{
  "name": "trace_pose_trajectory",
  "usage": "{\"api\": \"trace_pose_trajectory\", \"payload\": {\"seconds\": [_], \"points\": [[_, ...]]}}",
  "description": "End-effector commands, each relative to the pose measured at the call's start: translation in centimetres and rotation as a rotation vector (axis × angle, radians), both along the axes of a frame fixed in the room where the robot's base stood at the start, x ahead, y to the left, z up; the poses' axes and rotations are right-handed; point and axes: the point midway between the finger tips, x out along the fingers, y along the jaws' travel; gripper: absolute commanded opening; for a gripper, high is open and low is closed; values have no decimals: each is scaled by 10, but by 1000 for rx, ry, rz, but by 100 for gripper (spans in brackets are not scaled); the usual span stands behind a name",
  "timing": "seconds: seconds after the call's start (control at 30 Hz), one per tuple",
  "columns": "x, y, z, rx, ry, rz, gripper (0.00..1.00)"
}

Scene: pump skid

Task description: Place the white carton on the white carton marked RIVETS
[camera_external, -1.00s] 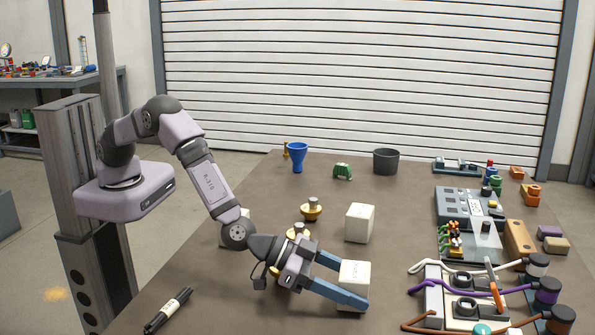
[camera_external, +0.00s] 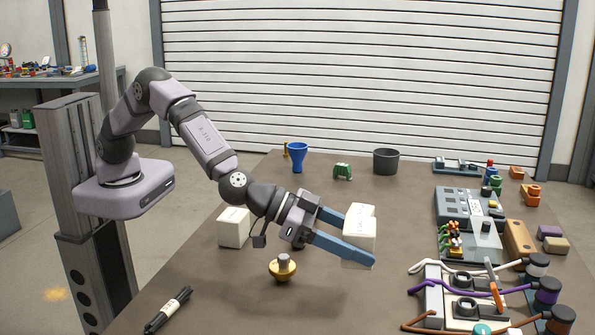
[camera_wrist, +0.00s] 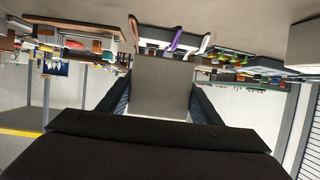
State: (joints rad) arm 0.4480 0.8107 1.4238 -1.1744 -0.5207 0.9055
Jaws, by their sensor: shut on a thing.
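My gripper (camera_external: 360,243) is shut on a white carton (camera_external: 361,234) and holds it toward the middle of the table. The held carton fills the space between the fingers in the wrist view (camera_wrist: 163,88), where its face looks grey. Another white carton (camera_external: 233,230) stands at the left of the table, beside my wrist. Small carton lettering is too small to read.
A brass-coloured knob piece (camera_external: 283,267) stands below my gripper. A blue funnel (camera_external: 298,156), green part (camera_external: 342,171) and dark bucket (camera_external: 386,161) stand at the back. Pump equipment and cables (camera_external: 465,285) fill the right side. A black marker-like object (camera_external: 168,309) lies at the front left.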

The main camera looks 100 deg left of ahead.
Motion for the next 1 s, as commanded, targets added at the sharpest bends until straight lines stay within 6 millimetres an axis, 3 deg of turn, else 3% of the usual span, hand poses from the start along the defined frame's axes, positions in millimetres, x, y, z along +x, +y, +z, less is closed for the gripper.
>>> {"api": "trace_pose_trajectory", "payload": {"seconds": [0.17, 0.27, 0.5, 0.7, 0.83, 1.0], "points": [[10, 34, 16, -3, -6, 51, 29], [18, 64, 33, -2, -7, 95, 29], [25, 161, 83, -2, -5, 228, 29], [13, 227, 106, 1, -3, 309, 29], [0, 257, 111, 0, -2, 342, 29], [-11, 259, 100, 3, 0, 332, 29]]}}
